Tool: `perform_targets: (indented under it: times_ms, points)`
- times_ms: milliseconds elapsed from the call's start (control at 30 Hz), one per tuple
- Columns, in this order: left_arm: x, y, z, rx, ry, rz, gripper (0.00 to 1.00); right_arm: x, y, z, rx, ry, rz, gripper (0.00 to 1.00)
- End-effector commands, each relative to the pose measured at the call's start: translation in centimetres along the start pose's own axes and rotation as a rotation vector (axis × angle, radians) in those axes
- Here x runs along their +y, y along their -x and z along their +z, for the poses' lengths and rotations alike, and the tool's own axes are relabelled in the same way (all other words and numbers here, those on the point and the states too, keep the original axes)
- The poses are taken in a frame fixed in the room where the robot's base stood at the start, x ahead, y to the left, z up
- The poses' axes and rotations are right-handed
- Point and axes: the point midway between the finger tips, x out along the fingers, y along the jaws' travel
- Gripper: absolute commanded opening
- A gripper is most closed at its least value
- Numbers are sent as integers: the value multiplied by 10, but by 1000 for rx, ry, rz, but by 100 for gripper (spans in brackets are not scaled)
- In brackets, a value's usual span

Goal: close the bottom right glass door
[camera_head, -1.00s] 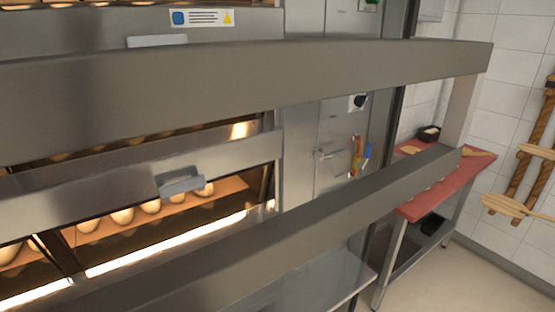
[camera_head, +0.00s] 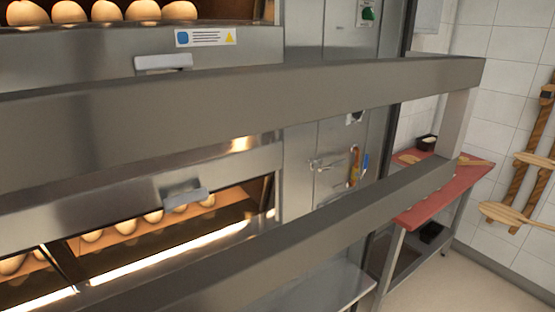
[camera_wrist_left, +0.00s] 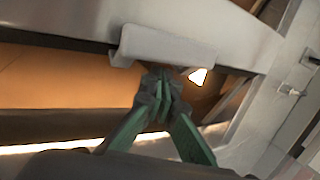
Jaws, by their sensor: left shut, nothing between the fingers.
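In the left wrist view a pale grey bar handle (camera_wrist_left: 170,46) sits on a steel oven door edge, with a warm orange-lit interior below it. My left gripper (camera_wrist_left: 160,88) is shut and empty, its green fingers meeting just under the handle; I cannot tell whether they touch it. The head view shows a lower door handle (camera_head: 186,197) above a lit deck with rolls (camera_head: 125,227), and an upper handle (camera_head: 163,62). I cannot tell which handle the wrist view shows. Neither gripper shows in the head view.
A grey metal frame (camera_head: 300,101) crosses the head view in front of the ovens, with a lower beam (camera_head: 300,232). A red-topped table (camera_head: 440,204) stands at right. Wooden peels (camera_head: 515,214) hang on the tiled wall. Some floor is clear at lower right.

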Motion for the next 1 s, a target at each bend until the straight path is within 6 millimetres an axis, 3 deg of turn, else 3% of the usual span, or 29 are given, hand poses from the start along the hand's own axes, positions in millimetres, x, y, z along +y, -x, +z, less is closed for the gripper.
perform_targets:
  times_ms: [700, 1000]
  points:
    - [0, 65, -10, 2, -1, 0, 0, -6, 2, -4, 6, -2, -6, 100]
    - [0, 70, -10, 1, 0, 0, 0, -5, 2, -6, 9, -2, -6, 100]
